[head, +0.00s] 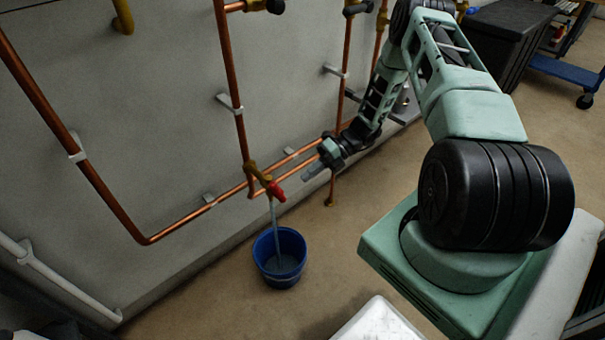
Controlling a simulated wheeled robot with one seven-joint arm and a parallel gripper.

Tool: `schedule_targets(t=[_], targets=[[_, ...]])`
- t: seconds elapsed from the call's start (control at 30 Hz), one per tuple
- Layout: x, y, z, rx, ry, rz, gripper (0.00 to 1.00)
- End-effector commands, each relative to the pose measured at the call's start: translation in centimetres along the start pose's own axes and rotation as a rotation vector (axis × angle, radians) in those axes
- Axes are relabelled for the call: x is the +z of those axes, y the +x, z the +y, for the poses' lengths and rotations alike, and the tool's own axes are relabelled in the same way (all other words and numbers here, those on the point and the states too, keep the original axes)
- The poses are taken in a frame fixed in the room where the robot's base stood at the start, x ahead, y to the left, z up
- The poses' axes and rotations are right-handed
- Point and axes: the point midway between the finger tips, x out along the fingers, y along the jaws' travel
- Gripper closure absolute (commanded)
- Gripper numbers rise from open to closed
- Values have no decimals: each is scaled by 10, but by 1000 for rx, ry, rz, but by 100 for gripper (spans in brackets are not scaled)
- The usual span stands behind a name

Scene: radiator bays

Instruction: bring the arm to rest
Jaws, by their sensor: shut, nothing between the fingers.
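My gripper (313,170) is at the end of my green and black arm, which reaches up and over, then down toward the wall. The gripper is shut and empty. It is to the right of the red valve handle (276,192), apart from it in the picture. The valve sits on the copper pipes (240,112) along the wall. A stream of water (274,219) runs from the valve down into a blue bucket (265,250) on the floor. Some water shows inside the bucket.
Copper pipes run along the grey wall, with a white pipe (62,275) low at left. A black case (503,45) and a blue cart (565,70) stand at the back right. A white surface (380,322) is at the bottom. Brown floor (215,295) lies open around the bucket.

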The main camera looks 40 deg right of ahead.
Motion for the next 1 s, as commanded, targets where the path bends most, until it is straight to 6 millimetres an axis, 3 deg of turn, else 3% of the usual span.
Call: schedule_targets(t=[0.3, 0.5, 0.83, 0.93, 1.0], targets=[[1, -56, -7, -2, -1, -2, 100], [0, -76, -10, -1, -2, 1, 100], [0, -81, -10, 1, 0, 1, 100], [5, -75, 4, -12, -62, 34, 100], [11, -64, 27, -31, -169, 91, 100]])
